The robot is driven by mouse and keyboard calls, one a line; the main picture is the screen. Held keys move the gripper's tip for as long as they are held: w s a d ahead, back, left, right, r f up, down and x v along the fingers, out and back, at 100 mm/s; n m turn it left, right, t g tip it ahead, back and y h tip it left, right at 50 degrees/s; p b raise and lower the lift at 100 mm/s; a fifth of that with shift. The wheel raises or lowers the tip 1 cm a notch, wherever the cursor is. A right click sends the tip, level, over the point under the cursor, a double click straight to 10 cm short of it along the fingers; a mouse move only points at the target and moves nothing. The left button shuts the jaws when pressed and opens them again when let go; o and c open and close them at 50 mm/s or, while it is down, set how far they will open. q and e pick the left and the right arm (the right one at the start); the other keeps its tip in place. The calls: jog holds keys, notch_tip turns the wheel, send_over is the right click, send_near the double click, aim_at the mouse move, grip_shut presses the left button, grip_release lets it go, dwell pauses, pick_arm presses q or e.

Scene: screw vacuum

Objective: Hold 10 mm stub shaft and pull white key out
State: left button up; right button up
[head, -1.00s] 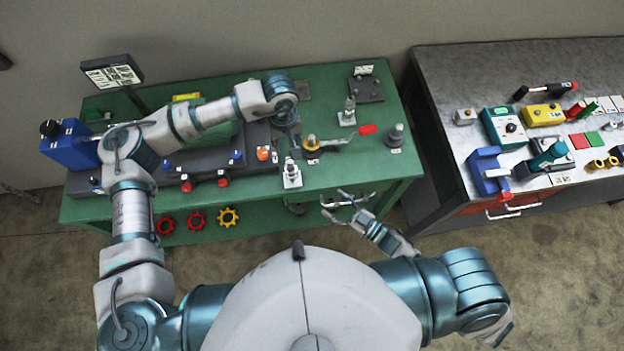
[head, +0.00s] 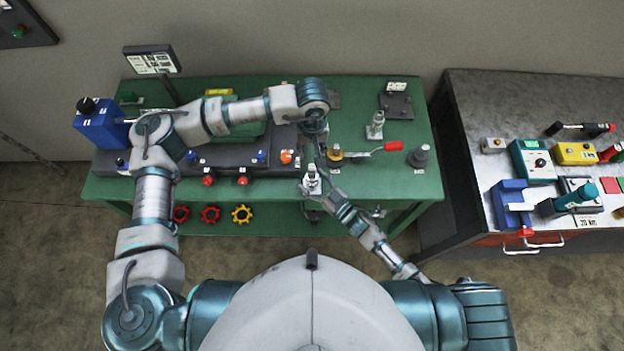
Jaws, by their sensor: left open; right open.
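A small white block with a short upright metal post (head: 312,183) stands at the front edge of the green bench; it may be the 10 mm stub shaft, but no label is readable. A similar metal post on a white base (head: 376,125) stands farther back right. I cannot make out the white key. My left gripper (head: 320,152) is open and points down just behind the front post. My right gripper (head: 319,183) is open, reaching up from the lower right, with its fingers at the front post. I cannot tell whether they touch it.
A blue machine (head: 102,126) stands at the left. A metal-topped table (head: 480,110) with several tools stands at the right.

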jog(key=shift+w+a, duration=0.15)
jog(key=shift+a, duration=0.05)
grip_shut()
pick_arm(q)
jog(key=shift+o, duration=1)
jog(key=shift+d+r+m, duration=0.2)
jog(key=shift+r+m, duration=0.2)
jog(key=shift+r, duration=0.15)
jog(key=shift+d+r+m, duration=0.2)
jog(key=shift+r+m, duration=0.2)
jog(key=shift+r, duration=0.15)
send_over(312, 165)
jog(key=f, duration=0.6)
jog(key=shift+d+f, duration=0.1)
jog(key=shift+d, duration=0.25)
pick_arm(e)
jog(key=shift+d, duration=0.1)
pick_arm(q)
jog(key=shift+a+f, duration=0.15)
jog(key=shift+f, duration=1.25)
jog(key=shift+a+f, duration=0.15)
jog(key=shift+f, duration=1.25)
